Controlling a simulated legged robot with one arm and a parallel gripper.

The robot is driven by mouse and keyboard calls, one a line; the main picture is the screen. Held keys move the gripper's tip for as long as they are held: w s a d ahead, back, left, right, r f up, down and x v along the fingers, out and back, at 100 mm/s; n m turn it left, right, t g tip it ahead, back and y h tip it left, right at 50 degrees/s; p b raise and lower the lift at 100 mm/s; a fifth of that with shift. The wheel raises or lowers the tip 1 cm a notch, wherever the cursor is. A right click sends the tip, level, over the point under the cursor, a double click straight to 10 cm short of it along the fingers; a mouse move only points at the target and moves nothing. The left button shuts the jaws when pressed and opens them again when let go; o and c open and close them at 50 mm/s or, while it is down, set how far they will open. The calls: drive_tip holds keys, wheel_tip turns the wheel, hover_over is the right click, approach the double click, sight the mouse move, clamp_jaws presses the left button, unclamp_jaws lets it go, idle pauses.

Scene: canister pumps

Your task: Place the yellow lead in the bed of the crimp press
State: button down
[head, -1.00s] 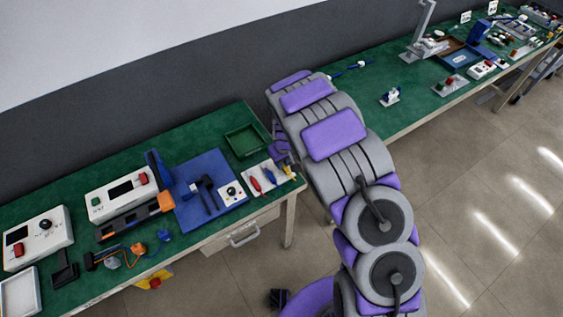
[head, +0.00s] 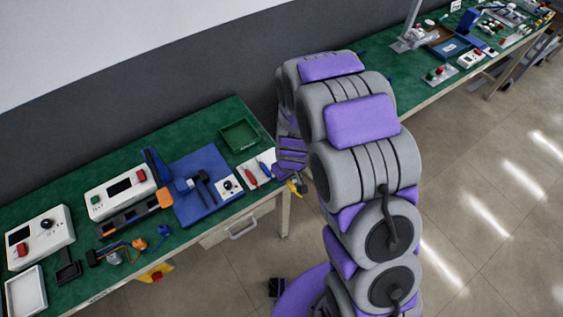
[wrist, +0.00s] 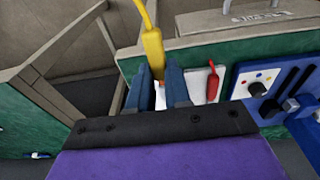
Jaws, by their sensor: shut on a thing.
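My gripper (wrist: 160,78) is shut on the yellow lead (wrist: 153,48), which stands up between the two blue fingers in the wrist view. In the head view the yellow lead (head: 298,187) shows below my gripper (head: 292,168), at the right end of the near bench. A blue fixture with a black lever, which looks like the crimp press (head: 185,207), stands on that bench to the left of my gripper. Part of it also shows at the right of the wrist view (wrist: 252,103). Its bed cannot be made out clearly, and my gripper is apart from it.
A white card (head: 243,171) holds a red lead (head: 248,176) and a blue lead (head: 264,170) between the press and my gripper. A green tray (head: 239,134) lies behind. White control boxes (head: 120,194) stand to the left. A second bench (head: 425,88) is at right.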

sight(290, 187)
drive_tip(key=shift+s+d+r, duration=0.1)
drive_tip(key=shift+s+d, duration=0.1)
drive_tip(key=shift+s, duration=0.45)
drive_tip(key=shift+s+d+r, duration=0.1)
drive_tip(key=shift+s+d, duration=0.05)
drive_tip(key=shift+s, duration=0.55)
drive_tip(key=shift+s+d, duration=0.2)
drive_tip(key=shift+s, duration=0.45)
drive_tip(key=w+d+r+m, duration=0.3)
drive_tip(key=w+d+r, duration=0.3)
drive_tip(key=r, duration=0.2)
drive_tip(key=w+d+r+m, duration=0.3)
drive_tip(key=w+d+r, duration=0.2)
drive_tip(key=r, duration=0.3)
drive_tip(key=shift+w+d+r+m+h, duration=0.35)
drive_tip(key=shift+w+d+m+h, duration=0.05)
drive_tip(key=shift+w, duration=0.1)
drive_tip(key=shift+a, duration=0.1)
